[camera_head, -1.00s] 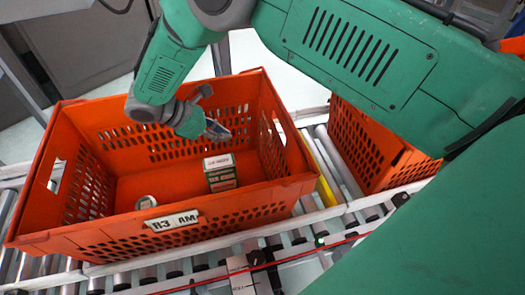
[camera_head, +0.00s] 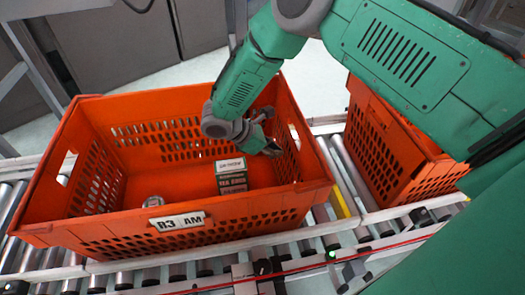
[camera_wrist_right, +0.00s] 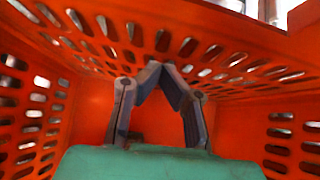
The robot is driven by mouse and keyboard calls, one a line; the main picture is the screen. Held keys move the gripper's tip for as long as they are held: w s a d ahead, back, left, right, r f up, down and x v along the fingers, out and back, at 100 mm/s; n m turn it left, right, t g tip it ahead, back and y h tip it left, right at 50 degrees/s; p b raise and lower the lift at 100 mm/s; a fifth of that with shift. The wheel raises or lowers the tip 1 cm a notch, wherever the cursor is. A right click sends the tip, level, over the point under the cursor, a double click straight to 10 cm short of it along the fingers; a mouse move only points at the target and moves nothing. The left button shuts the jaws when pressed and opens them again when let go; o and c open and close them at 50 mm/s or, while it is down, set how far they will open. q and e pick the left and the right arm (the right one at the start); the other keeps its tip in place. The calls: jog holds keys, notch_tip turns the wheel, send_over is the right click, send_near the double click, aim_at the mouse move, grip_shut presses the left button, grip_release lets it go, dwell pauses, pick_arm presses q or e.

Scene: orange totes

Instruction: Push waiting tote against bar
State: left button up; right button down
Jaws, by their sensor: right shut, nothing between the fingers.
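An orange tote (camera_head: 110,235) with a "B3 AM" label stands on the roller conveyor at the left of the head view. A second orange tote (camera_head: 385,160) stands to its right, partly hidden behind my right arm. A yellow strip (camera_head: 338,190) lies between them. My right gripper (camera_head: 270,147) is inside the left tote, by its right wall. In the right wrist view its fingers (camera_wrist_right: 154,66) meet at the tips, empty, facing a perforated orange wall (camera_wrist_right: 235,70). I cannot tell whether they touch it. My left gripper is not in view.
A small labelled box (camera_head: 231,175) and a round can (camera_head: 153,202) sit inside the left tote. Rollers (camera_head: 215,262) run along the front, with a red line (camera_head: 400,240) and a green light (camera_head: 332,254) there. Grey cabinets (camera_head: 110,50) stand behind.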

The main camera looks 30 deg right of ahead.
jog(key=shift+s+d, duration=0.1)
jog(key=shift+d, duration=0.3)
jog(key=shift+s+d+p, duration=0.15)
jog(key=shift+d+p, duration=0.2)
jog(key=shift+d, duration=0.05)
jog(key=s+d+p, duration=0.4)
jog(key=d, duration=1)
jog(key=shift+s, duration=0.15)
jog(key=shift+a, duration=0.15)
jog(key=v, duration=1.2)
jog(key=shift+f, duration=0.1)
